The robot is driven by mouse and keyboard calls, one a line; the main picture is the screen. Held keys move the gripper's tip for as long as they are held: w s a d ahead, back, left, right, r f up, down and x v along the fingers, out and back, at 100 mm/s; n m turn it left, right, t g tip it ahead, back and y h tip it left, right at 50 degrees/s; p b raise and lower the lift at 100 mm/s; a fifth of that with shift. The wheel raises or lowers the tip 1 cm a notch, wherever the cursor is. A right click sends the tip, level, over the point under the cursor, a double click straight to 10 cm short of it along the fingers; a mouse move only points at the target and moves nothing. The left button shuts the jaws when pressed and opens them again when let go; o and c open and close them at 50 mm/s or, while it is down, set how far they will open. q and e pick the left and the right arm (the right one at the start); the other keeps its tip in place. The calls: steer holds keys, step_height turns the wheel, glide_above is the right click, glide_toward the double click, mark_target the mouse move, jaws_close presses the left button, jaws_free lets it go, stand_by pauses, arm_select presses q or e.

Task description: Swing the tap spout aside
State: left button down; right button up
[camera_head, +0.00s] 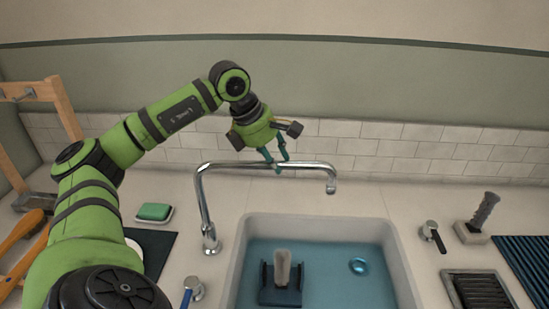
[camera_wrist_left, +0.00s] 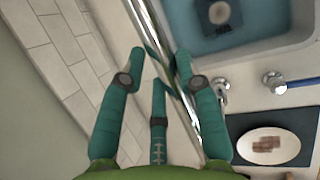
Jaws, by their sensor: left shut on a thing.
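The chrome tap spout (camera_head: 240,164) rises at the back left of the sink and bends over, running right to a down-turned outlet. It also shows in the left wrist view (camera_wrist_left: 183,80), passing between the fingers. My left gripper (camera_head: 277,166) reaches down from above, its teal fingers shut on the spout's horizontal arm, between the bend and the outlet. In the left wrist view my gripper (camera_wrist_left: 160,58) has fingers on both sides of the tube. The exact contact is partly hidden. My right gripper is not in view.
A green sponge (camera_head: 154,211) lies left; a grey-handled tool (camera_head: 484,209) stands right. The tiled wall (camera_head: 415,147) is close behind.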

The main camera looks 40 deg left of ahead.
arm_select(q)
steer(key=w+a+n+y+p, duration=0.3)
steer(key=w+a+n+p, duration=0.25)
steer(key=a+n, duration=0.4)
steer(key=s+a+n+g+y+p, duration=0.1)
steer(key=a+n, duration=0.5)
steer(key=a, duration=0.8)
steer(key=shift+s+g+y+p, duration=0.4)
steer(key=shift+s+y+p, duration=0.45)
steer(key=shift+y, duration=0.15)
steer(key=shift+a+r, duration=0.1)
steer(key=shift+a, duration=0.05)
steer(key=c, duration=0.9)
jaws_free()
steer(key=shift+o, duration=0.2)
steer(key=shift+s+a, duration=0.1)
